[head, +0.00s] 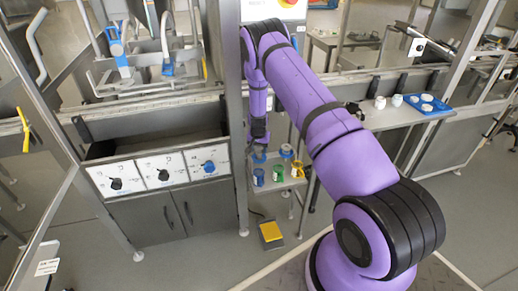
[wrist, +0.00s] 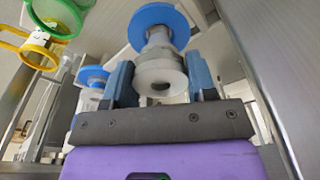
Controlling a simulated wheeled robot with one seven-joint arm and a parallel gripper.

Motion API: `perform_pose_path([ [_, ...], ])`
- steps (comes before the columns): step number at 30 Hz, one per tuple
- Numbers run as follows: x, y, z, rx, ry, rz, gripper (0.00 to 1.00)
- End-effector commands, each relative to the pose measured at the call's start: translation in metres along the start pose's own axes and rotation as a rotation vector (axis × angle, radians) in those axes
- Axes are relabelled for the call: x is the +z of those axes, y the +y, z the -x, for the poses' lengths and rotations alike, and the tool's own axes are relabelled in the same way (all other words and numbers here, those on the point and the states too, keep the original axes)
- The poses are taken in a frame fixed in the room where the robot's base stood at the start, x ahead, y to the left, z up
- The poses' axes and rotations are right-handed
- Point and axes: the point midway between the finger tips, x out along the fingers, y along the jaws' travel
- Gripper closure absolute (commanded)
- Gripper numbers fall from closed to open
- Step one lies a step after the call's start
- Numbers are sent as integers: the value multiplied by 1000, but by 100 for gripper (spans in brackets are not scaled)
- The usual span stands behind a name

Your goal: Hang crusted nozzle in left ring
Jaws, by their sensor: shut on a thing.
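My gripper (wrist: 162,82) is shut on a pale grey nozzle (wrist: 160,72) with a wide blue disc at its far end. The nozzle's round open end faces the wrist camera; I cannot clearly tell whether it is crusted. In the head view my gripper (head: 259,138) points down over a small low shelf. A blue rim (head: 259,157) shows just beneath it. In the wrist view, a green ring (wrist: 58,18) and a yellow ring (wrist: 30,45) are at the upper left, apart from the held nozzle. I cannot tell which ring is the left one.
A second nozzle with a blue disc (wrist: 95,75) is left of my gripper. Blue, green (head: 278,173) and yellow (head: 297,169) items are at the low shelf. A steel post (head: 238,150) stands close left of my gripper. A yellow pedal (head: 270,231) lies on the floor.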

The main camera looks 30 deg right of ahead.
Motion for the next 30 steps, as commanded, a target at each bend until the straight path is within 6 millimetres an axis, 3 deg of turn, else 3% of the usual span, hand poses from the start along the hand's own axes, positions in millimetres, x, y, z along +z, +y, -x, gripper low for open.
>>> perform_pose_path([
  [30, 2, 0, -17, 0, 0, 0, 77],
])
